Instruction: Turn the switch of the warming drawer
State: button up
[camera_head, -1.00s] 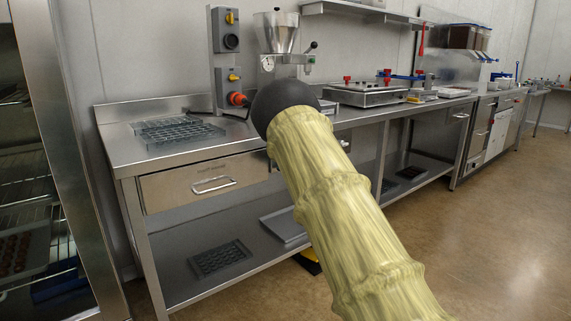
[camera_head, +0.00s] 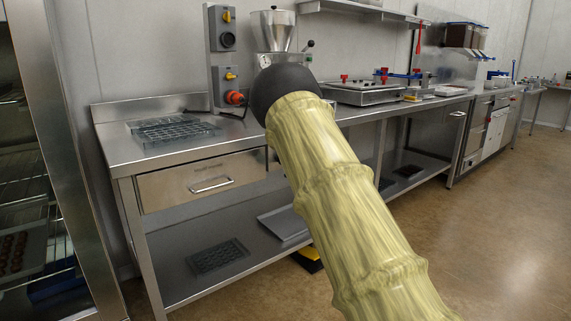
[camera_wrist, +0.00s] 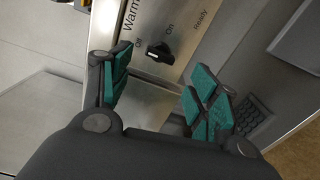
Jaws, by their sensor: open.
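The warming drawer (camera_head: 160,190) is the steel drawer front with a bar handle under the bench top. In the wrist view its panel (camera_wrist: 190,20) carries the printed words "Warm", "Off", "On" and "Ready", partly cut off. The switch (camera_wrist: 160,53) is a small black knob beside the "Off" and "On" marks; which mark it points to is hard to tell. My gripper (camera_wrist: 162,71) is open, with teal finger pads on either side of the switch in the picture. I see no contact with it. In the head view my arm hides the gripper and the switch.
The steel bench holds a dark mould tray (camera_head: 170,131), a control post (camera_head: 222,60) and a hopper machine (camera_head: 272,32). A grey tray (camera_head: 285,222) and a dark mould (camera_head: 218,257) lie on the lower shelf. A rack cabinet stands close at left. The floor at right is clear.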

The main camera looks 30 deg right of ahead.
jog(key=s, duration=0.6)
jog(key=shift+d, duration=0.2)
jog(key=shift+s+f, duration=0.1)
